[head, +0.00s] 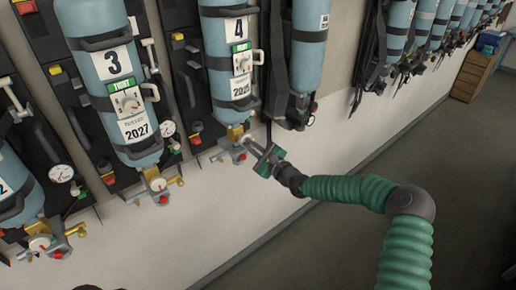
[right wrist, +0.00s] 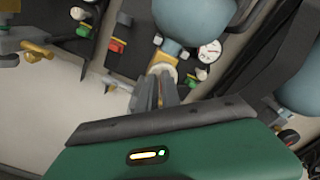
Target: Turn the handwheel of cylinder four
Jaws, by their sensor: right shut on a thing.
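Cylinder four (head: 222,85) is a light blue bottle hanging on the wall rack, with a "4" label, a green "TIGHT" tag with a dial, and a "2025" label. Its brass valve (head: 235,132) is at the lower end. My right gripper (head: 249,145) reaches in from the lower right and is shut at the valve's right side, on the handwheel. The fingers mostly hide the handwheel. In the right wrist view the gripper (right wrist: 165,92) points up at the valve below the blue cylinder (right wrist: 193,18). My left gripper is not in view.
Cylinder three (head: 112,65), labelled "2027", hangs to the left with its own valve and gauge (head: 168,128). Another cylinder (head: 309,45) hangs close on the right. More sets line the wall at the far right. A wooden cabinet (head: 473,77) stands beyond; the floor is clear.

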